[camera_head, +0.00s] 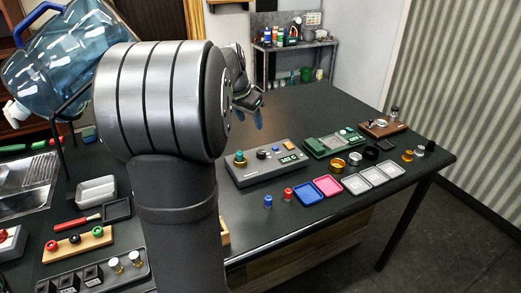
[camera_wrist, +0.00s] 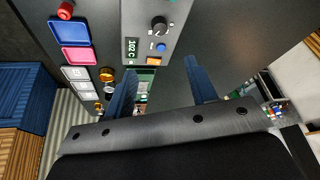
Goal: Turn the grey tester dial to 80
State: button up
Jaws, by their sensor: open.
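The grey tester (camera_head: 258,174) is a flat box on the dark table, in the middle of the head view. Its black dial (camera_head: 262,154) stands on top; in the wrist view the dial (camera_wrist: 159,25) has a light pointer mark. The tester's green display (camera_wrist: 132,46) seems to read 102 C. Blue (camera_wrist: 160,47) and orange (camera_wrist: 154,61) buttons sit near the dial. My gripper (camera_wrist: 162,67) is open and empty, its two blue fingers apart. In the head view my gripper (camera_head: 258,119) is above the table behind the tester, clear of the dial, partly hidden by my arm.
A green device (camera_head: 333,144) stands right of the tester. Blue (camera_head: 290,193) and pink (camera_head: 327,186) trays lie in front, with small blue (camera_head: 268,201) and red (camera_head: 288,194) knobs nearby. The table behind is clear.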

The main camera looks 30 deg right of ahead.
aim_at(261, 151)
jog(key=x, duration=1.6)
jog(key=shift+w+f, duration=0.1)
jog(key=shift+f, duration=0.3)
jog(key=c, duration=1)
